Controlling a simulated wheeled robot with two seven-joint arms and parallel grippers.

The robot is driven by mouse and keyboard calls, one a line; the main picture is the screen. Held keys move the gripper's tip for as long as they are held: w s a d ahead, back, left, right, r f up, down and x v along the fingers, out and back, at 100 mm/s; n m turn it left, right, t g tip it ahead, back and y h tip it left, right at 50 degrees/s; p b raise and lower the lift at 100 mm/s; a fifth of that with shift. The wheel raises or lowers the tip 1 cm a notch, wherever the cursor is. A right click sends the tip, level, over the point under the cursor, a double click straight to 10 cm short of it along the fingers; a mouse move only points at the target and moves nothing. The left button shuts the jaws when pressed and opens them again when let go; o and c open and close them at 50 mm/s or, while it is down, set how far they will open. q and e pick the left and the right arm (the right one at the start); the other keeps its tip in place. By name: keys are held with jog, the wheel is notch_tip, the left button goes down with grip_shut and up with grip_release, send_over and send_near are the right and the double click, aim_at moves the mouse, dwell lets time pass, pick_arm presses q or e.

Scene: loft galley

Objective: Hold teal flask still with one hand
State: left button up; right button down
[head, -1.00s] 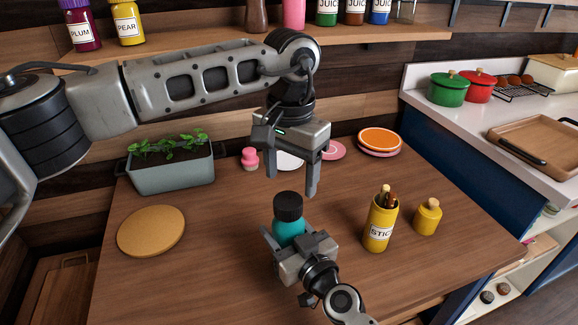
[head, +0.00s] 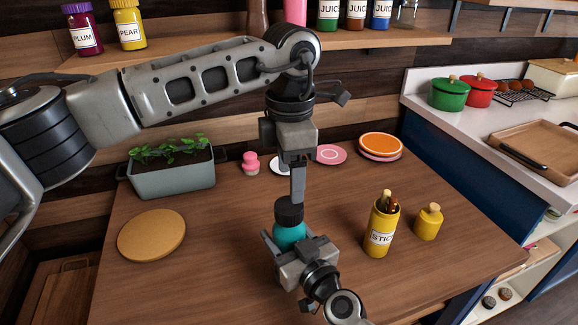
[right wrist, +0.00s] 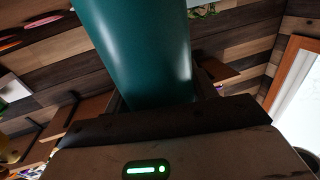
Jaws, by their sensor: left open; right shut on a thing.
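The teal flask (head: 288,236) with a black cap (head: 289,212) stands upright on the wooden table (head: 210,275). My right gripper (head: 285,247) is shut around the flask's body from the front, hiding its lower part. In the right wrist view the teal flask (right wrist: 140,50) fills the space between the fingers. My left gripper (head: 298,195) is open and points down just above the cap. It is seen edge-on, so one finger mostly hides the other. I cannot tell whether its fingertips touch the cap.
A yellow stick jar (head: 379,232) and a smaller yellow jar (head: 428,222) stand right of the flask. A cork mat (head: 152,234) and a planter (head: 174,178) are at the left. A pink bottle (head: 250,163) and plates (head: 381,145) are behind. The front left of the table is clear.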

aim_at(289, 205)
pick_arm(q)
jog(key=n, duration=0.7)
jog(key=shift+r+n, duration=0.15)
jog(key=shift+n, duration=0.15)
jog(key=n, duration=0.6)
jog(key=shift+a+r+n, duration=0.1)
jog(key=shift+r+n, duration=0.1)
jog(key=shift+n, duration=0.2)
jog(key=shift+f, duration=0.15)
jog(key=shift+f, duration=3.9)
